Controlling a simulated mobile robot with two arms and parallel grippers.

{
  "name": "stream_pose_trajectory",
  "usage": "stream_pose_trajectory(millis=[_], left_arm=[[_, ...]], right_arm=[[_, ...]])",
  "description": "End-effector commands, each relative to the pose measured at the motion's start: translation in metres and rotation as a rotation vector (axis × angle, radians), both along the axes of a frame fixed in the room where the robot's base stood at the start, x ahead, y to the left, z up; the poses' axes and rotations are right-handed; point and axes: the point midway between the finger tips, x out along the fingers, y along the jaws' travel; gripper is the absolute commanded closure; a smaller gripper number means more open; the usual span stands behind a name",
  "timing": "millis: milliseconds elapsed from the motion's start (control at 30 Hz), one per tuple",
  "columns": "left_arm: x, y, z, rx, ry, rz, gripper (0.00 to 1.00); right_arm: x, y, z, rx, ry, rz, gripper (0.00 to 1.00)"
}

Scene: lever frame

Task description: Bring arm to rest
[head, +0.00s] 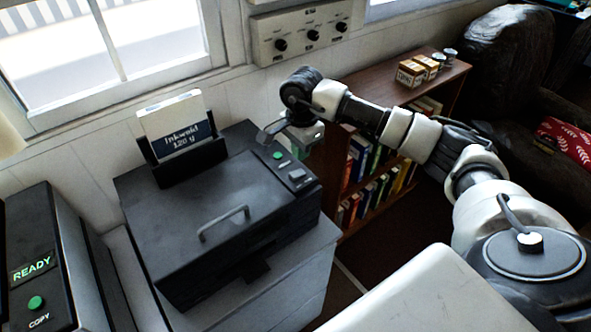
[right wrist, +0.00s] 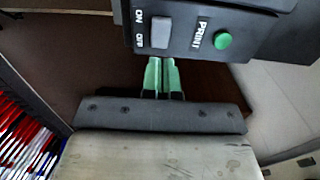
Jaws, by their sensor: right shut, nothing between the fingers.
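My right arm (head: 400,130) reaches in from the right, bent at the elbow, with its hand hanging low beside the right side of the black printer (head: 225,205). My right gripper (head: 298,150) is shut and empty. In the right wrist view its two green fingers (right wrist: 161,72) are together, tips close to the edge of the printer's control panel (right wrist: 190,30). Whether they touch it I cannot tell. The panel carries an ON/OFF switch (right wrist: 161,32) and a green PRINT button (right wrist: 222,40). My left gripper is not in view.
A paper pack (head: 172,125) stands in the printer's rear feeder. A copier (head: 40,260) showing READY is at the left. A bookshelf (head: 380,80) with books, boxes and cans stands beyond my right forearm. A knob panel (head: 305,30) is on the wall. An armchair (head: 510,60) is at the right.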

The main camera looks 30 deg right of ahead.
Motion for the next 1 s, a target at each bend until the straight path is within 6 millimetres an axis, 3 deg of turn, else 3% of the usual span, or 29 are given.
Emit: stream_pose_trajectory(millis=[233, 767, 867, 967, 1000], left_arm=[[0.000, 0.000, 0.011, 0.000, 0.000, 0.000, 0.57], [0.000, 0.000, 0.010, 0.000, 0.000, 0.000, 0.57], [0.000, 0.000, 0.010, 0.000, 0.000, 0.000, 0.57], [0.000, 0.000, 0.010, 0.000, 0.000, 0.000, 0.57], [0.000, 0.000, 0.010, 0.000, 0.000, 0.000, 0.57]], right_arm=[[0.000, 0.000, 0.019, -0.001, 0.001, -0.001, 1.00], [0.000, 0.002, 0.018, 0.006, -0.001, 0.001, 1.00], [-0.001, 0.020, 0.011, 0.073, -0.015, 0.008, 1.00], [-0.004, 0.066, -0.001, 0.253, -0.048, 0.007, 1.00], [-0.008, 0.092, -0.005, 0.360, -0.062, -0.002, 1.00]])
